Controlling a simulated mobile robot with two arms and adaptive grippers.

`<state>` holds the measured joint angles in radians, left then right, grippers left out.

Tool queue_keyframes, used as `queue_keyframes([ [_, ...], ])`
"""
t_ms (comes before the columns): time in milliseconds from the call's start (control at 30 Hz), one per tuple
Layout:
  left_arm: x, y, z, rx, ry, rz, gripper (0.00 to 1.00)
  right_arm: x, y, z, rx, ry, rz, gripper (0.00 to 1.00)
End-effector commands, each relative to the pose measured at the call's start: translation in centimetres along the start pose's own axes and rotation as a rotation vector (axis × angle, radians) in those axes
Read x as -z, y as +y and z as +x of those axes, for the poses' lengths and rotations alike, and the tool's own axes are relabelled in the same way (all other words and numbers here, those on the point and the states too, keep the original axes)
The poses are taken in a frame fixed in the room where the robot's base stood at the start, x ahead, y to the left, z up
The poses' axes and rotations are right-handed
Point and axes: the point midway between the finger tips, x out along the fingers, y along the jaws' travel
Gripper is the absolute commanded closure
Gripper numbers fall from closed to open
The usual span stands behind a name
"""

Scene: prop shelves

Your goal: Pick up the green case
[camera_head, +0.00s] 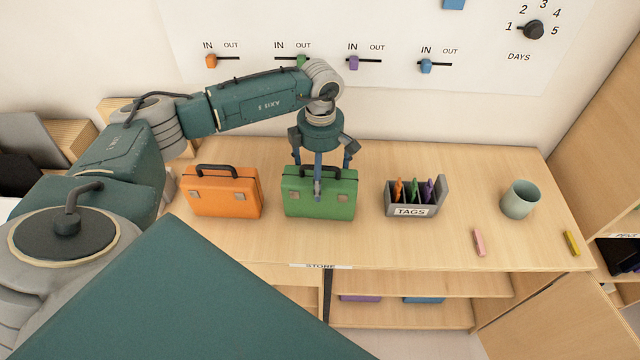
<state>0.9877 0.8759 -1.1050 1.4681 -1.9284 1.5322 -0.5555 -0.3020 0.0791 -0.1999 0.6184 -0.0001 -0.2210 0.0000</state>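The green case (338,203) stands upright on the wooden table, between an orange case and a tags holder. Its dark handle (334,170) is on top. My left gripper (319,172) points down over the green case, with its fingers around the handle area. One finger hangs in front of the handle and the case's top front edge. The other fingers are to its left and right, further back. I cannot tell whether the fingers press on the handle. My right gripper is not in view.
The orange case (222,195) stands just left of the green one. The grey tags holder (414,198), a mug (519,199), a pink piece (479,242) and a yellow piece (572,243) are to the right. A white panel with sliders (360,62) is on the wall behind.

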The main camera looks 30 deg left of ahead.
Motion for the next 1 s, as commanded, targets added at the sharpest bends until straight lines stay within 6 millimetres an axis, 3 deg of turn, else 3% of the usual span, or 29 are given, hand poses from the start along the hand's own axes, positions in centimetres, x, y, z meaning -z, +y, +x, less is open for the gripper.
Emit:
queue_keyframes([
  [100, 0.0, 0.0, 0.1, -0.001, 0.000, 0.000, 0.00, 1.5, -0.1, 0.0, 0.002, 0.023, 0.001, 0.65],
  [200, 0.0, 0.0, 0.1, -0.001, 0.000, 0.001, 0.00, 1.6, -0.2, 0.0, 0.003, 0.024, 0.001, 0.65],
  [233, 0.0, 0.0, 0.1, -0.001, 0.000, 0.001, 0.04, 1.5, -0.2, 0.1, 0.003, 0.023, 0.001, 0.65],
  [600, 0.0, 0.0, 0.1, -0.001, 0.000, 0.000, 0.76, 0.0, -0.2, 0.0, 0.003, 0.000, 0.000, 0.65],
  [1000, -0.1, 0.2, -0.7, -0.004, -0.003, 0.000, 0.76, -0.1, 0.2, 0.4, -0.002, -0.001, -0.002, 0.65],
])
